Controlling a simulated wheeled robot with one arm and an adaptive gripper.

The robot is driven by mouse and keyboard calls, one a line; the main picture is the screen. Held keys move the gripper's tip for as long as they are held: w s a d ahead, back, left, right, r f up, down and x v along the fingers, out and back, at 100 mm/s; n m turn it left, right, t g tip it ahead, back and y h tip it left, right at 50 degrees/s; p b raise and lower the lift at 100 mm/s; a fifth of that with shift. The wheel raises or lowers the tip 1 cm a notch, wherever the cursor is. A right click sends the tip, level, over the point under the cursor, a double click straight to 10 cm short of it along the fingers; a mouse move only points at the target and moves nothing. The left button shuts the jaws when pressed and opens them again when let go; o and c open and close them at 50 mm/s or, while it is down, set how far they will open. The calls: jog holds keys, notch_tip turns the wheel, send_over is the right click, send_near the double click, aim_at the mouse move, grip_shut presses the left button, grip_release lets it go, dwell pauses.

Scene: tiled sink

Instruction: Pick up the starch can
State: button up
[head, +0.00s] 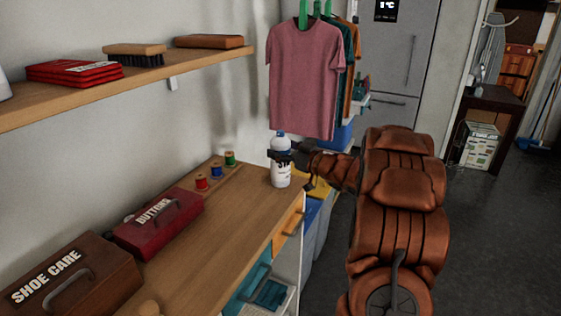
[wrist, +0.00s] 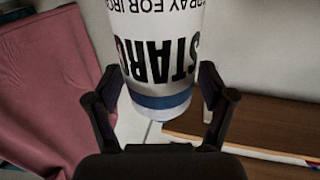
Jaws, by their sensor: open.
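The starch can (head: 281,172) is white with a blue cap and dark lettering. It stands upright near the far right corner of the wooden counter in the head view. In the wrist view the can (wrist: 158,50) appears upside down, with "STARCH" lettering partly readable and a blue band. My gripper (head: 283,158) is at the can's upper part, and its fingers (wrist: 165,90) are on either side of the can. The fingers look open, with the can between them. Whether they touch it is hard to tell.
Thread spools (head: 216,171) stand left of the can. A red buttons box (head: 160,222) and a brown shoe care box (head: 75,275) are nearer on the counter (head: 215,265). A pink shirt (head: 305,80) hangs behind. A shelf (head: 130,78) runs along the left wall.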

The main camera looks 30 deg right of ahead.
jog(key=shift+x, duration=1.55)
jog(key=shift+r, duration=0.15)
jog(key=shift+c, duration=0.3)
